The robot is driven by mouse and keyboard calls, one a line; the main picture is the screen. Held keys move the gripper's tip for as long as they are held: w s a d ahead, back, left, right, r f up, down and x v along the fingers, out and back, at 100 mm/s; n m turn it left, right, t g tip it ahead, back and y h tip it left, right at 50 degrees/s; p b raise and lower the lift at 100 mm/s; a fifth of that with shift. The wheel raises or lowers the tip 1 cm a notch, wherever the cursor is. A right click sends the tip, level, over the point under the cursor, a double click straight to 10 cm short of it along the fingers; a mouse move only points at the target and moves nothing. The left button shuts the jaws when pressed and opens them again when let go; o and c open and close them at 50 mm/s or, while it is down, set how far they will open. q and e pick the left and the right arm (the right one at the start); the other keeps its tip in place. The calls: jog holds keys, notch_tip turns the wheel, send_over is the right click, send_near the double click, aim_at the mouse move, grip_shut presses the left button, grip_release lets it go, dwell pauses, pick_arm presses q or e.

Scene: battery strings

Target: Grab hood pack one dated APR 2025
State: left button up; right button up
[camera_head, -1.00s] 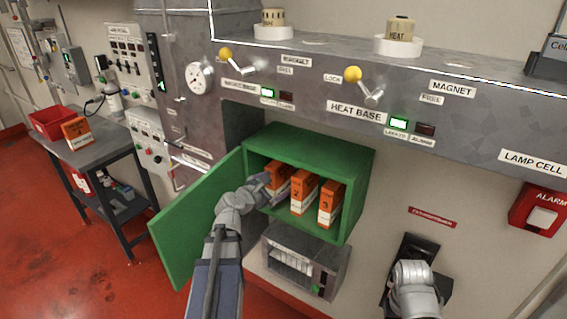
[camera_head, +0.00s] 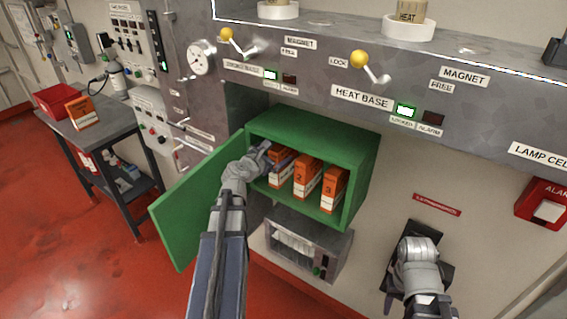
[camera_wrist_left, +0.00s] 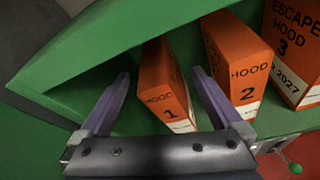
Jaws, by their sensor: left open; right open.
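Orange-and-white hood pack 1 (camera_wrist_left: 163,92) stands in the green cabinet (camera_head: 310,127), leftmost of three; in the left wrist view it reads "HOOD 1". Its date is not readable. My left gripper (camera_wrist_left: 155,95) is open, with one finger on either side of pack 1. In the head view the left gripper (camera_head: 262,160) is at the cabinet mouth and partly hides pack 1 (camera_head: 281,158). Hood pack 2 (camera_wrist_left: 235,70) and hood pack 3 (camera_wrist_left: 292,45) stand to its right; pack 3 shows "2027". My right gripper (camera_head: 388,300) is low at the right, away from the packs.
The green cabinet door (camera_head: 190,205) hangs open to the left. A grey unit (camera_head: 305,248) sits under the cabinet. Another orange pack (camera_head: 83,112) and a red bin (camera_head: 55,99) are on the side table at the left. A lever panel (camera_head: 330,70) overhangs the cabinet.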

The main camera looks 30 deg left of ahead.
aim_at(281, 148)
pick_arm(q)
jog(key=shift+w+a+f+b, duration=0.2)
jog(key=shift+w+b, duration=0.1)
jog(key=shift+w, duration=0.15)
jog(key=b+x, duration=0.1)
jog(key=x, duration=0.3)
jog(key=shift+f, duration=0.15)
jog(key=shift+c, duration=0.5)
grip_shut()
